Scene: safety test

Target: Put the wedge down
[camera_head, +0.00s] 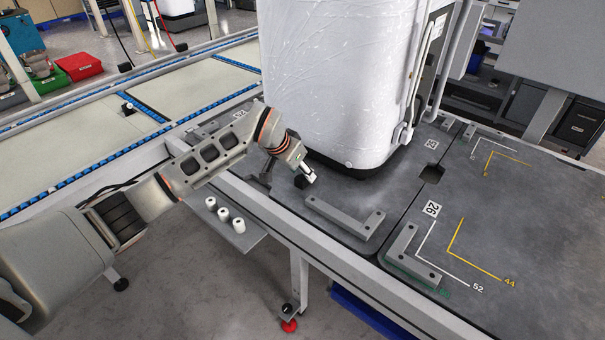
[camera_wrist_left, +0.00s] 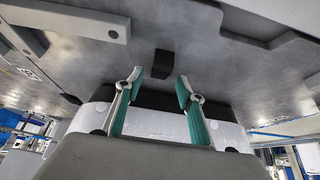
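The wedge looks to be a small black block (camera_head: 301,182) on the grey table top, close to the base of the wrapped white machine (camera_head: 335,75). It also shows as a black block (camera_wrist_left: 161,63) in the left wrist view, beyond the fingertips and between their lines. My left gripper (camera_head: 309,174) is beside it in the head view. In the left wrist view the gripper (camera_wrist_left: 160,86) has its two green-padded fingers apart, with nothing held between them. The block appears clear of both pads. My right gripper is not in view.
Grey L-shaped brackets (camera_head: 345,217) and (camera_head: 408,258) are fixed on the grey table (camera_head: 535,225). Three white cylinders (camera_head: 223,214) stand on a small side shelf. A blue-edged conveyor (camera_head: 190,88) runs behind my left arm. The table's right part is clear, with painted corner marks.

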